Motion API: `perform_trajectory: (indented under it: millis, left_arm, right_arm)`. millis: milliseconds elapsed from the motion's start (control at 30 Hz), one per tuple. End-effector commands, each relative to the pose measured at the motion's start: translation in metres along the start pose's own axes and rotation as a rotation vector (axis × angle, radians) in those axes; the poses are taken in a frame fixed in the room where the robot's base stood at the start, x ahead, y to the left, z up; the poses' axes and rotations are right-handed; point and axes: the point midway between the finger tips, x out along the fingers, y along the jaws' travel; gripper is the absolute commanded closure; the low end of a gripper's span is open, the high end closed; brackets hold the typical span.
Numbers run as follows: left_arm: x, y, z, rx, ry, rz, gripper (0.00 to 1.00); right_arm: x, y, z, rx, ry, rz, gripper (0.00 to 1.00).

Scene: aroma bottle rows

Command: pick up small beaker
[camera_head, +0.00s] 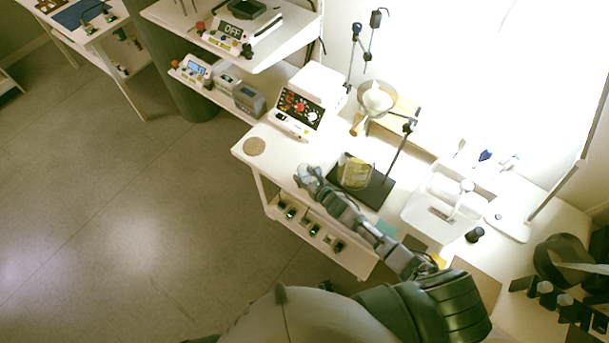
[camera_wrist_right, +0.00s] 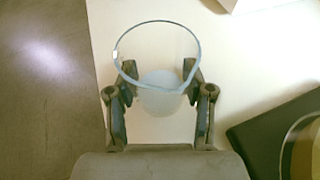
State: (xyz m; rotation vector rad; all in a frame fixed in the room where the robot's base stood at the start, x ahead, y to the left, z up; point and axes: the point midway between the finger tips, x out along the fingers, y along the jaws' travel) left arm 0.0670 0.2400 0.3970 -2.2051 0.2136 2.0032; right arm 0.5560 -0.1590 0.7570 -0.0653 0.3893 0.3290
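The small beaker (camera_wrist_right: 158,97) is clear glass with a bluish round rim, and in the right wrist view I look down into it. My right gripper (camera_wrist_right: 158,75) has one finger on each side of the beaker, with the rim crossing both fingertips. The fingers stand apart, and I cannot tell whether they press on the glass. In the head view the right gripper (camera_head: 307,176) is low over the front edge of the white table. The beaker is not clear there. My left gripper is not in view.
A dark stand base (camera_head: 374,190) carries a yellowish glass vessel (camera_head: 354,172) just right of the gripper. A cork ring (camera_head: 254,146) lies at the table's left corner. A white device with a red-marked panel (camera_head: 299,108) and a white balance-like unit (camera_head: 440,208) stand on the table.

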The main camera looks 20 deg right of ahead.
Motion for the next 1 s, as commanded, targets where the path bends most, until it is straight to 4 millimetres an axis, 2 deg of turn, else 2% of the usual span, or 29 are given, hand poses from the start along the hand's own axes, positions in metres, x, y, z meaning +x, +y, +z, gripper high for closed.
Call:
perform_trajectory:
  millis: [33, 100, 467, 567, 767, 1000]
  left_arm:
    - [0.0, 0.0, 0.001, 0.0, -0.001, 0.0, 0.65]
    - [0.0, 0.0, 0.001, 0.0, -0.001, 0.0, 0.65]
    - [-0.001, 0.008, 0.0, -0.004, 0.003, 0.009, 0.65]
    - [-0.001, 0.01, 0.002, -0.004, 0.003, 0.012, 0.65]
    - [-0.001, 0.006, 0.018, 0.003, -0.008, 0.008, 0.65]
    - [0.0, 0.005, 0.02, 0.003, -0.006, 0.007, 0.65]
  right_arm:
    - [0.0, 0.0, 0.0, 0.0, 0.001, 0.0, 0.7]
    - [0.0, 0.0, 0.0, -0.001, 0.001, -0.001, 0.85]
    - [-0.001, 0.0, 0.003, -0.001, 0.0, 0.0, 0.86]
    - [-0.004, 0.0, 0.011, -0.003, -0.001, 0.0, 0.86]
    - [-0.015, 0.0, 0.036, -0.006, -0.002, 0.0, 0.86]
    - [-0.054, 0.041, 0.021, 0.001, 0.001, 0.002, 0.86]
